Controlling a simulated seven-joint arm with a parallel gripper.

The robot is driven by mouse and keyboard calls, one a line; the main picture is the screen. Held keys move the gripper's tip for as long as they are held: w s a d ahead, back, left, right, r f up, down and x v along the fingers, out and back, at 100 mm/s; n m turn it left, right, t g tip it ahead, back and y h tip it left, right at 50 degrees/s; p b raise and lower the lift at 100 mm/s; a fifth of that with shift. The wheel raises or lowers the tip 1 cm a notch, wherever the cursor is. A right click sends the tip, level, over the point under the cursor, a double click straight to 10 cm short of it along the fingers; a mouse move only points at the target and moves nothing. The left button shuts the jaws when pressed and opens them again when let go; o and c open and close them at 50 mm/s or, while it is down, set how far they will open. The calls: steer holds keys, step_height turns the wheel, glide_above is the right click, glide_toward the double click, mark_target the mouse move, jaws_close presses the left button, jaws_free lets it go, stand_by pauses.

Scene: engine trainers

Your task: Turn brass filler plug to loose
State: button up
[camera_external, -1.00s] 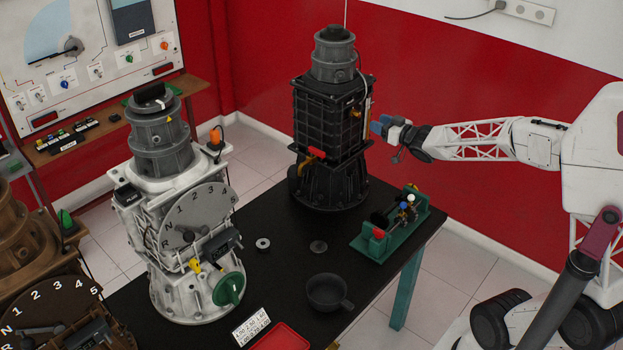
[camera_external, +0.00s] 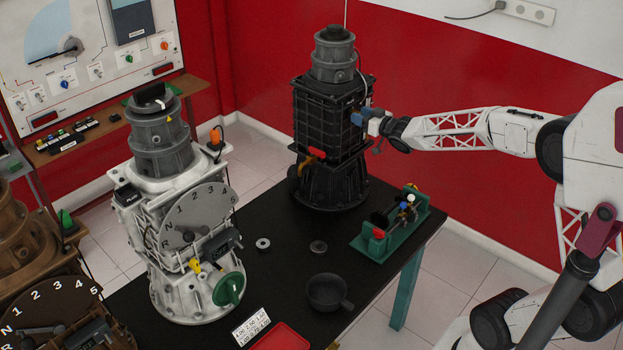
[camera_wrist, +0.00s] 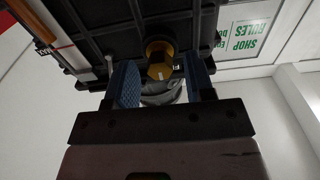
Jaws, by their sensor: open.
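The brass filler plug (camera_wrist: 160,62) shows in the wrist view as a gold hexagonal piece on the black housing, just ahead of and between my fingertips. My gripper (camera_wrist: 163,80) is open, with one blue finger pad on each side of the plug; I cannot tell whether either pad touches it. In the external view my gripper (camera_external: 361,118) is at the right side of the black gearbox (camera_external: 322,125), and it hides the plug there. The gearbox stands upright on the black table.
A green fixture (camera_external: 392,226) sits below my arm at the table's right edge. A white gearbox (camera_external: 175,250) with a numbered dial stands at the left. A dark pan (camera_external: 327,290), small discs and a red tray (camera_external: 277,338) lie in front. The space right of the black gearbox holds only my arm.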

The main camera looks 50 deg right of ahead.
steer(key=shift+c, duration=0.3)
jaws_close()
steer(key=shift+n, duration=0.4)
steer(key=shift+a+f+n, duration=0.1)
steer(key=shift+n, duration=8.1)
